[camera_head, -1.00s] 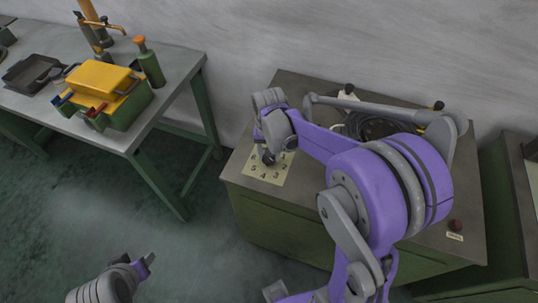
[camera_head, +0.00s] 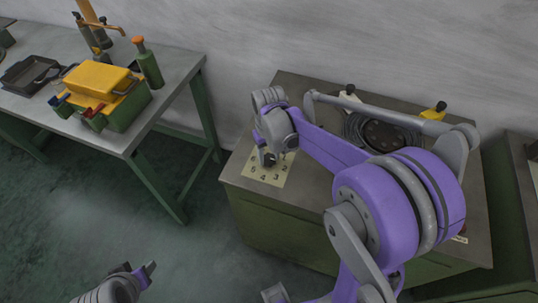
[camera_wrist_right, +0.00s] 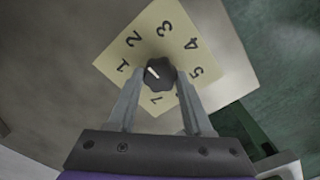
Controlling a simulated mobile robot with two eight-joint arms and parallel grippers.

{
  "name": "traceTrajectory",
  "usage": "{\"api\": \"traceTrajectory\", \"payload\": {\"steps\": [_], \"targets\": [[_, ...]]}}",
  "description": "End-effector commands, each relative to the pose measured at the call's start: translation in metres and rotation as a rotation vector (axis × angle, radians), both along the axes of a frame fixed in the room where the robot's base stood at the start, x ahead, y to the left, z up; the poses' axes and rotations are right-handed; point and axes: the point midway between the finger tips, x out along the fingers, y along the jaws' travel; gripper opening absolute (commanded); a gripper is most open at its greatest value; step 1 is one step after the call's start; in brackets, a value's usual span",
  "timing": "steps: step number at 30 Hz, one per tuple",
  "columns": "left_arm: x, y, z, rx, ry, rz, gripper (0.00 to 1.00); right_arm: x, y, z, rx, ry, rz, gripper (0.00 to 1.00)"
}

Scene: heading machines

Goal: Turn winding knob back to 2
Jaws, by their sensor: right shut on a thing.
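The black winding knob (camera_wrist_right: 160,72) sits at the middle of a cream number plate (camera_wrist_right: 163,30) in the right wrist view. Its white pointer line points up and left, roughly between the 1 and the 2. My right gripper (camera_wrist_right: 161,80) has one finger on each side of the knob and is shut on it. In the head view, my right gripper (camera_head: 268,157) is over the number plate (camera_head: 262,176) and mostly covers the knob. My left gripper (camera_head: 148,271) hangs low at the bottom left, away from the machine; its jaw state is unclear.
The plate lies on the grey top of a green cabinet (camera_head: 300,232). A black round part (camera_head: 382,136) and a yellow bottle (camera_head: 434,112) stand behind my right arm. A workbench (camera_head: 185,72) on the left holds a yellow and green box (camera_head: 103,77). Floor between is clear.

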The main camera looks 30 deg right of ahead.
Motion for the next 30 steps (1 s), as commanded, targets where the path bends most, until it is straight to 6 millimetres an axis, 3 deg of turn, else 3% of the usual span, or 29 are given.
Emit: {"api": "traceTrajectory", "payload": {"steps": [9,10,14,24,30], "targets": [[0.0,0.0,0.0,0.0,0.0,0.0,0.5,0.0,0.0,0.0,0.0,-0.001,0.0,0.0],[0.0,0.0,0.0,0.0,0.0,0.0,0.5,0.0,0.0,0.0,0.0,-0.001,0.0,0.56],[0.0,0.0,0.0,0.0,0.0,0.0,0.5,0.0,0.0,0.0,0.0,-0.001,0.0,0.79],[0.0,0.0,0.0,0.0,0.0,0.0,0.5,0.0,0.0,0.003,0.0,0.0,0.0,0.81],[0.001,0.0,0.004,0.0,-0.002,0.0,0.5,0.0,0.0,0.031,0.0,-0.001,0.0,0.81]]}}
